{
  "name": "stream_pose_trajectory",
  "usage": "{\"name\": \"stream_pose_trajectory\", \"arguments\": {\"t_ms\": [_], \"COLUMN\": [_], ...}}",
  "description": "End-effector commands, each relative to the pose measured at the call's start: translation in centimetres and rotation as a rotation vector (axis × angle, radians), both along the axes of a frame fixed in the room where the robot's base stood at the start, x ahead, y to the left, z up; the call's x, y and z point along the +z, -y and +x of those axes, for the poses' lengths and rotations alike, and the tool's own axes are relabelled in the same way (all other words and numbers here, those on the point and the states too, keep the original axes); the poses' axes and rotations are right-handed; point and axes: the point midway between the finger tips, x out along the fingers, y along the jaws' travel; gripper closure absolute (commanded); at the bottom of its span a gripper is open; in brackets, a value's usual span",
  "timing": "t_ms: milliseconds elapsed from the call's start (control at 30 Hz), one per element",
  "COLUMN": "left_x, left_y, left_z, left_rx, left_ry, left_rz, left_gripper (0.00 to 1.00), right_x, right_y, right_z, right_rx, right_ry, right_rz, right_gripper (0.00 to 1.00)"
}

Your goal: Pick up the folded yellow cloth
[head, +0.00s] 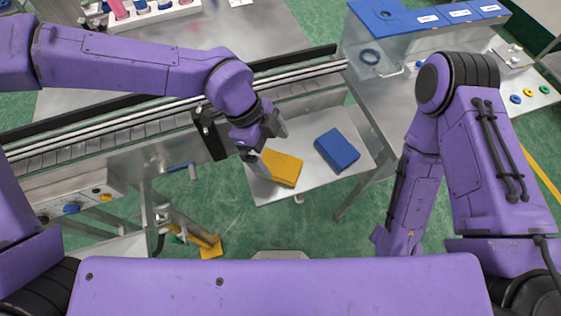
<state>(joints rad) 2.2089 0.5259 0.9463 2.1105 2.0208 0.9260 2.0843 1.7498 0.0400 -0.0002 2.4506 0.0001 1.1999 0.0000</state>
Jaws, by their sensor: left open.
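The folded yellow cloth (284,168) lies flat on a small metal shelf (318,189) below the conveyor. A folded blue cloth (337,150) lies to its right, apart from it. My left gripper (268,146) is open above the yellow cloth's left end, with its fingers on the cloth's near-left and far sides. I cannot tell whether a finger touches the cloth. My right arm hangs down at the right, and its gripper is not visible.
The conveyor rails (150,118) run just behind the shelf. A metal bench with a blue-lidded box (385,20) stands at the right. A control box (75,205) with knobs sits at the left. Green floor (230,215) is open in front of the shelf.

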Motion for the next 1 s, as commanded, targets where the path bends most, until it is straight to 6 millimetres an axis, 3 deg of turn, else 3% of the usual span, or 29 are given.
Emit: {"name": "stream_pose_trajectory", "arguments": {"t_ms": [200,333,833,1000], "left_x": [-3.1,-5.0,-5.6,-5.5], "left_y": [0.7,1.4,1.6,1.5], "left_z": [-0.8,-0.9,-0.9,-0.9], "left_rx": [-0.005,-0.007,-0.006,-0.006], "left_ry": [-0.003,0.0,0.001,0.001], "left_rz": [0.003,0.002,0.001,0.001], "left_gripper": [0.0,0.0,0.0,0.55], "right_x": [2.0,2.0,1.7,1.8], "right_y": [0.0,0.0,0.0,0.0], "right_z": [0.0,0.0,0.0,0.0], "right_rx": [0.0,0.0,0.0,0.0], "right_ry": [0.001,0.001,0.001,0.001], "right_rz": [0.0,0.0,0.0,0.0], "right_gripper": [0.57,0.57,0.57,0.57]}}
